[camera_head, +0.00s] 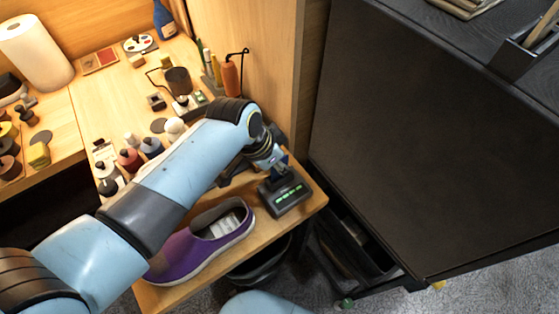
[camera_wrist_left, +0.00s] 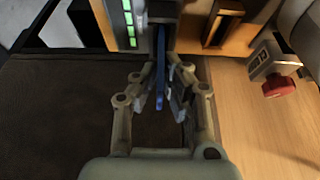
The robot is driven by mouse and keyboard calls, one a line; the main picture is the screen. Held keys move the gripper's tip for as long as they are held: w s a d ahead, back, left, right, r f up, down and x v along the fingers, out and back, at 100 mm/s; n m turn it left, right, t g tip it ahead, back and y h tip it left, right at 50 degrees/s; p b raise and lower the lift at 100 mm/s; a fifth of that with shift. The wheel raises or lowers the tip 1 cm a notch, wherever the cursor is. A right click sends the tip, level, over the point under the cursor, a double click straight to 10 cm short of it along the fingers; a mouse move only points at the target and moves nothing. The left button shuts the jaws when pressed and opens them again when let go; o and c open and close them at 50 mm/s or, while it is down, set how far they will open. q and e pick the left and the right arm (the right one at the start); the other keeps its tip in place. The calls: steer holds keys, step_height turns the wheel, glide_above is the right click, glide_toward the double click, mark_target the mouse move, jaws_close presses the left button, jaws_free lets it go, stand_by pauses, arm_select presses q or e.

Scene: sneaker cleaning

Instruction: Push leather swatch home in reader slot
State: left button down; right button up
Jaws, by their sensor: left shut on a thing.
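The reader (camera_head: 287,197) is a dark box with a row of green lights near the right front corner of the wooden bench. It also shows at the top of the left wrist view (camera_wrist_left: 122,22). The leather swatch (camera_wrist_left: 160,62) is a thin blue strip seen edge-on in the left wrist view, its far end at the reader's dark slot part. How deep it sits in the slot I cannot tell. My left gripper (camera_wrist_left: 165,82) is shut on the swatch. In the head view the left gripper (camera_head: 277,163) is just behind the reader. My right gripper is out of view.
A purple shoe (camera_head: 190,250) lies left of the reader on the bench. Bottles (camera_head: 130,160) and tools stand behind my left arm. A large dark cabinet (camera_head: 420,130) is on the right. A red knob (camera_wrist_left: 279,87) is right of the gripper in the wrist view.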

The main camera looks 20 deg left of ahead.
arm_select(q)
steer(key=shift+f+b, duration=0.55)
steer(key=shift+f, duration=0.45)
steer(key=c, duration=1.4)
jaws_free()
steer(key=shift+r, duration=0.1)
steer(key=v, duration=1.2)
